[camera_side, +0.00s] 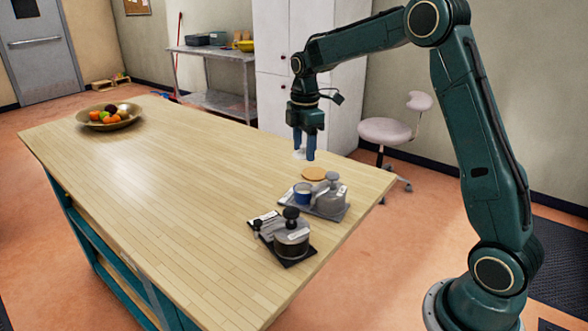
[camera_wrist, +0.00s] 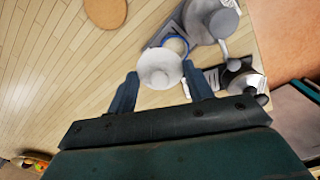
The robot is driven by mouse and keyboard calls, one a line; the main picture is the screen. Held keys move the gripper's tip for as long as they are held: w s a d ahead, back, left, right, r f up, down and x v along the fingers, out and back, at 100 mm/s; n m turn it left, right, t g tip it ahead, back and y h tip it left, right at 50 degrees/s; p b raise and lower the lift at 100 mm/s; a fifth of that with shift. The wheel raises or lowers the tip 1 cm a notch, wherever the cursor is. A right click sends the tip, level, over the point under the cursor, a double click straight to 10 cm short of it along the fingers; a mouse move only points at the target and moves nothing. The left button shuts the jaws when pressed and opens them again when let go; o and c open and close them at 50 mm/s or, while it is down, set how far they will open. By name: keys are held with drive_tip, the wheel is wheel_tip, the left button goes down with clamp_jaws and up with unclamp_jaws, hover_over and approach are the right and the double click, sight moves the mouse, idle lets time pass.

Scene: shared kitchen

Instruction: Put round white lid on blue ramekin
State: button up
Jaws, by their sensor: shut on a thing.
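The round white lid (camera_side: 299,155) is held between the fingertips of my gripper (camera_side: 304,154), above the table. It also shows in the wrist view (camera_wrist: 158,70), between the two dark blue fingers (camera_wrist: 160,88). The blue ramekin (camera_side: 303,195) stands on a grey tray (camera_side: 290,209), in front of and below my gripper in the side view. In the wrist view the ramekin's blue rim (camera_wrist: 186,40) shows just beyond the lid, which hides part of it. The lid is apart from the ramekin in the side view.
A grey lidded pot (camera_side: 330,200) stands right beside the ramekin. A second pot with a black knob (camera_side: 291,241) stands nearer on a dark mat. A round cork mat (camera_side: 314,173) lies behind the ramekin. A fruit bowl (camera_side: 109,121) is far left; the table between is clear.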

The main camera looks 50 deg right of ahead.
sight(304, 159)
drive_tip(key=shift+s+a+f+m, duration=0.15)
drive_tip(key=shift+s+a+f, duration=0.3)
drive_tip(key=shift+a, duration=0.1)
drive_tip(key=shift+s+a+f+m, duration=0.15)
drive_tip(key=shift+s+a+f, duration=0.2)
drive_tip(key=shift+a, duration=0.2)
drive_tip(key=shift+f, duration=0.1)
drive_tip(key=shift+f, duration=2.75)
drive_tip(key=shift+f, duration=0.5)
drive_tip(key=o, duration=0.7)
